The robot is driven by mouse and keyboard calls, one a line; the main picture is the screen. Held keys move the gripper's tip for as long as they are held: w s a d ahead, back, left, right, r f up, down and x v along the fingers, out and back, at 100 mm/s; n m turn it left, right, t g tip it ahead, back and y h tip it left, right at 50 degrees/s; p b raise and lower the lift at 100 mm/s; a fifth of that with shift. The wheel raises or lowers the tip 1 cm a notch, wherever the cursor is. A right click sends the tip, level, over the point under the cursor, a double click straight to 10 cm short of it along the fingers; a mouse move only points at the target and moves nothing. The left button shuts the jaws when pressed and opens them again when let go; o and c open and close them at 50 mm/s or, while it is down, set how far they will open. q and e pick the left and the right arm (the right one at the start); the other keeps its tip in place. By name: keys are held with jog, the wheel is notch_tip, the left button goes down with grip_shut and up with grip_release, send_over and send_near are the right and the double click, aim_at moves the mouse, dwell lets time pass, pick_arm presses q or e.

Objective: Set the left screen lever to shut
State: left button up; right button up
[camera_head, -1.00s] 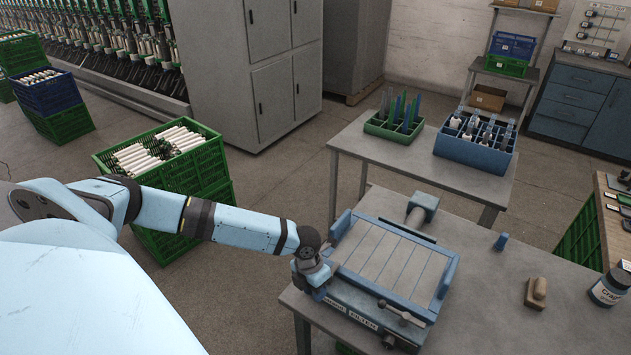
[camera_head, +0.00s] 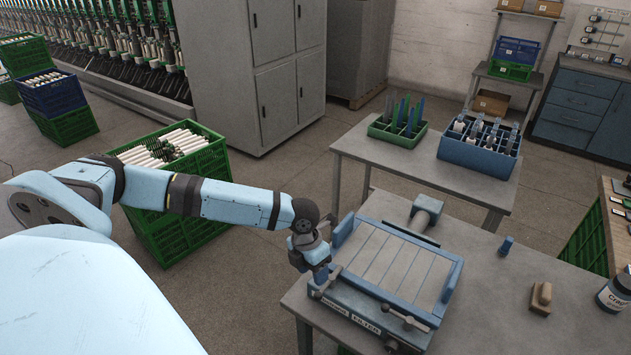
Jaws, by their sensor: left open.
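The filter unit (camera_head: 365,322), a blue-framed box with a pale slatted top, sits on the grey table. Its left screen lever (camera_head: 327,283) is a small grey bar at the front left corner, slanting up to the right. The right lever (camera_head: 405,319) on the front right slants the other way, down to the right. My left gripper (camera_head: 318,270) is open, pointing down just above and behind the left lever. Its fingertips are small and dark, and I cannot tell whether they touch the lever. My right gripper is not in view.
A grey cylinder with a blue block (camera_head: 425,212) stands behind the unit. A small blue piece (camera_head: 505,246), a wooden-handled brush (camera_head: 541,298) and a jar (camera_head: 615,292) are to the right. Green crates of cones (camera_head: 175,215) stand on the floor at left.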

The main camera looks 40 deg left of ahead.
pick_arm(q)
jog(key=r, duration=0.3)
jog(key=a+r, duration=0.1)
jog(key=r, duration=0.1)
jog(key=shift+r, duration=0.4)
